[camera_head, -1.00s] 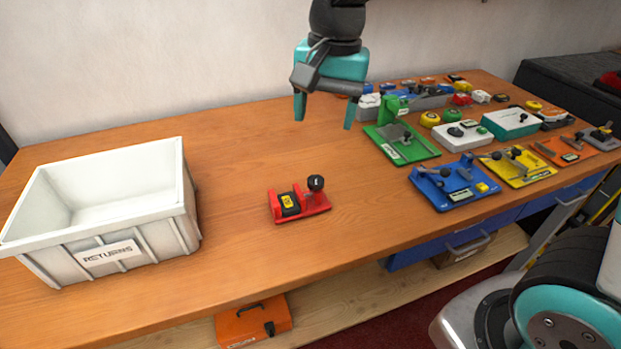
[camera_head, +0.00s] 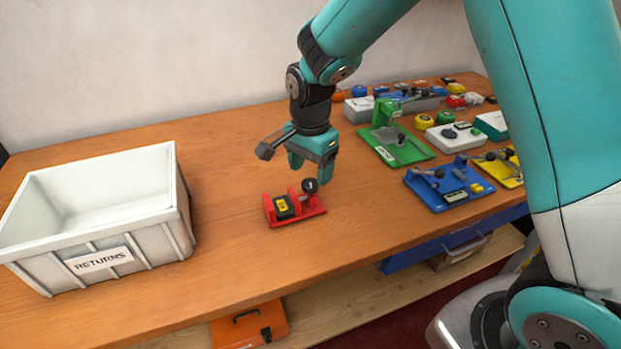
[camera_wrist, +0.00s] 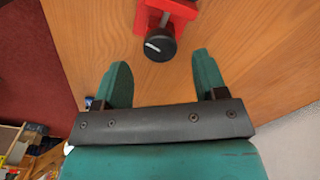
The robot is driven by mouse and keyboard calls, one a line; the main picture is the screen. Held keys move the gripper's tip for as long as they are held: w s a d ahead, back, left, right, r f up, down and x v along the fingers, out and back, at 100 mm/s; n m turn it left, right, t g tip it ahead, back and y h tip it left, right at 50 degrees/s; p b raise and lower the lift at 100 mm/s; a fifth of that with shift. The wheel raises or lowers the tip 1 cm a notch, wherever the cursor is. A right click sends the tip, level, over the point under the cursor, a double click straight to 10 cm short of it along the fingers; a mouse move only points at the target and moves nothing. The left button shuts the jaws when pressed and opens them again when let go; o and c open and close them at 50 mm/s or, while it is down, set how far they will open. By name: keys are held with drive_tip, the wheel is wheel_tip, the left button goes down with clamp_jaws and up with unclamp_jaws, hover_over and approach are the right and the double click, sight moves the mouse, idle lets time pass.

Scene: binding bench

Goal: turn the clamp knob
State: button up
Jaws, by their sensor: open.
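The clamp is a small red fixture (camera_head: 314,209) on the wooden bench in the head view, holding a black block with a yellow label (camera_head: 284,206). Its black round clamp knob (camera_head: 310,186) sits on the right side of the fixture. In the wrist view the knob (camera_wrist: 160,44) shows a white mark on its face, with part of the red fixture (camera_wrist: 176,8) above it. My gripper (camera_head: 310,172) is open and empty, just above and behind the knob. In the wrist view the knob lies ahead of and between the two teal fingertips (camera_wrist: 160,72), not touched by them.
A white bin labelled RETURNS (camera_head: 100,262) stands at the left. A green fixture (camera_head: 398,148), a blue fixture (camera_head: 448,188) and a yellow fixture (camera_head: 506,168) stand to the right, with several small items behind. The bench around the red fixture is clear.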

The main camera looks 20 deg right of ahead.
sight(311, 183)
drive_tip(key=shift+f, duration=1.75)
drive_tip(key=c, duration=0.9)
